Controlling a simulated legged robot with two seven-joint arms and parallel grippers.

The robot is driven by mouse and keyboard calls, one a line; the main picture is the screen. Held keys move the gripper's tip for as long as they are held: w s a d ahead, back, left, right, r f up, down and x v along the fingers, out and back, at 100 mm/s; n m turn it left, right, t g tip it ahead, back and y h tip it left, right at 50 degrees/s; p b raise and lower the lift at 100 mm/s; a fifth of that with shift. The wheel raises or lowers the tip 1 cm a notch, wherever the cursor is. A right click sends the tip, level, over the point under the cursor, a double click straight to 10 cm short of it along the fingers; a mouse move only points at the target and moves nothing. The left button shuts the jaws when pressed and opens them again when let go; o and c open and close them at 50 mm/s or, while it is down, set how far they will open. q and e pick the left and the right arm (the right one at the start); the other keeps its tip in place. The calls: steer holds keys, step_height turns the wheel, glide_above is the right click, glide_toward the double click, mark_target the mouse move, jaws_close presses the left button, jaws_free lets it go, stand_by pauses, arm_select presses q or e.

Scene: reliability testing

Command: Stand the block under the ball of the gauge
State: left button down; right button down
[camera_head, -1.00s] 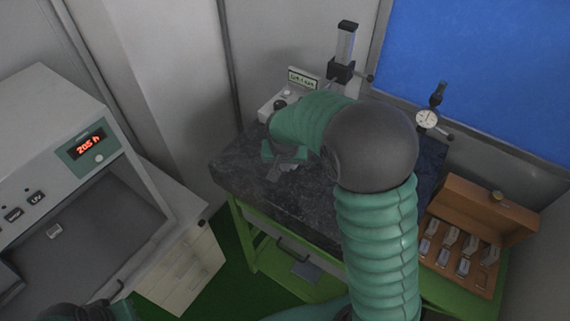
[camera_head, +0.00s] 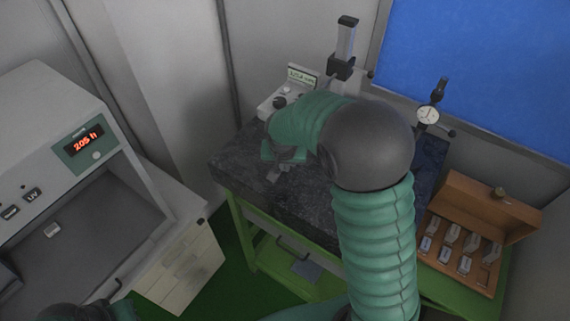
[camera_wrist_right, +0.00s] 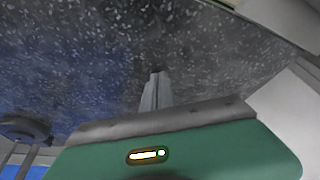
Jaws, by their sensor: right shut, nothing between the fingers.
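My right gripper (camera_head: 277,172) is over the dark granite plate (camera_head: 245,160), left of my large grey elbow. In the right wrist view its two fingers (camera_wrist_right: 157,90) are together with nothing between them, above the speckled plate. A gauge on a column (camera_head: 343,65) stands at the back of the plate, beside a small box with a lit readout (camera_head: 303,74). A dial gauge (camera_head: 428,115) stands further right. My forearm hides the plate below the gauges, and I cannot make out a ball. Several small grey blocks (camera_head: 454,232) sit in the open wooden case. My left gripper's fingers do not show.
The wooden case (camera_head: 455,193) is open at the right on the green bench (camera_head: 262,245). A cabinet with a red display (camera_head: 86,141) and white drawers (camera_head: 185,262) stand at the left. The front left part of the plate is clear.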

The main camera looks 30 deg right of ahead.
steer(key=shift+w+d+p, duration=0.55)
steer(key=shift+w+d, duration=0.2)
steer(key=shift+d, duration=1)
steer(key=shift+w+d+p, duration=0.55)
steer(key=shift+w+d, duration=0.15)
steer(key=shift+d, duration=1.05)
steer(key=shift+w+d+p, duration=0.55)
steer(key=shift+w+d, duration=0.2)
steer(key=shift+d, duration=1)
steer(key=shift+w+a+p+v, duration=0.1)
steer(key=shift+a+p+v, duration=0.1)
steer(key=shift+p+v, duration=0.7)
steer(key=shift+w+a+p+v, duration=0.1)
steer(key=shift+a+p+v, duration=0.25)
steer(key=shift+v, duration=0.95)
steer(key=shift+s, duration=0.1)
